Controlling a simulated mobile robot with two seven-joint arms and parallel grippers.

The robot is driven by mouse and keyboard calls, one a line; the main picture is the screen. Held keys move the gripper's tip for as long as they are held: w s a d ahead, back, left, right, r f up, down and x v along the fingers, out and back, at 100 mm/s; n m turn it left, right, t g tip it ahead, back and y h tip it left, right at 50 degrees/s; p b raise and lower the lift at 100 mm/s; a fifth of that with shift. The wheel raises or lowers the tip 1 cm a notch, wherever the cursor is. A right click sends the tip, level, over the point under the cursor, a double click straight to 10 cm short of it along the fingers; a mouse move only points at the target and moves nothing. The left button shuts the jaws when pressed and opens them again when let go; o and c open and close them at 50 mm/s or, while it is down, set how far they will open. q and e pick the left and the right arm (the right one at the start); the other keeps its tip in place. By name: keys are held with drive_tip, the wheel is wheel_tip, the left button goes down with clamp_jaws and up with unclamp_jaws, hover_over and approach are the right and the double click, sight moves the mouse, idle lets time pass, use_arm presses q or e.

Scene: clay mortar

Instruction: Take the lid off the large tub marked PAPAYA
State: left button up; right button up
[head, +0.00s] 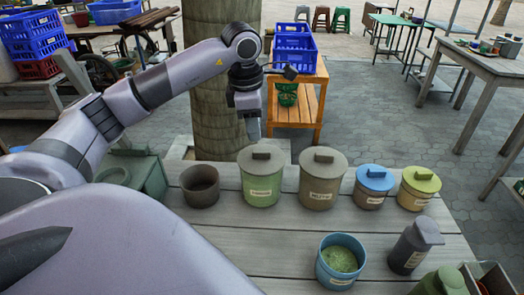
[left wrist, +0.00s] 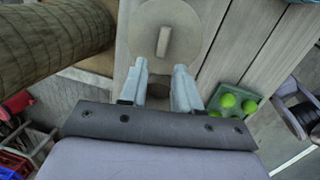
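My left gripper (head: 255,132) points down above a large green tub (head: 262,186) with a grey-green lid (head: 261,162) and bar handle. A large brown-grey tub (head: 321,188) with a similar lid stands just to its right. Both lids are on. Both front labels are too small to read surely, so I cannot tell which says PAPAYA. In the left wrist view my left gripper (left wrist: 161,72) is open and empty. Its fingertips show at the near edge of a round lid (left wrist: 187,33), with the bar handle beyond and between them. My right gripper is out of view.
On the grey plank table (head: 275,238) are an open dark pot (head: 200,186), a blue-lidded tub (head: 371,188), a yellow-lidded tub (head: 419,189), an open blue tub (head: 340,262) and a dark jar (head: 414,246). A tree trunk (head: 208,80) stands behind my left gripper.

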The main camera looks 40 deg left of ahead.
sight(261, 151)
use_arm(q)
drive_tip(key=shift+w+f, duration=0.15)
drive_tip(key=shift+f, duration=0.5)
drive_tip(key=f, duration=0.3)
drive_tip(key=w+f+p, duration=0.1)
drive_tip(key=f, duration=0.1)
drive_tip(key=shift+w+d+f, duration=0.1)
drive_tip(key=shift+d+f, duration=0.25)
clamp_jaws()
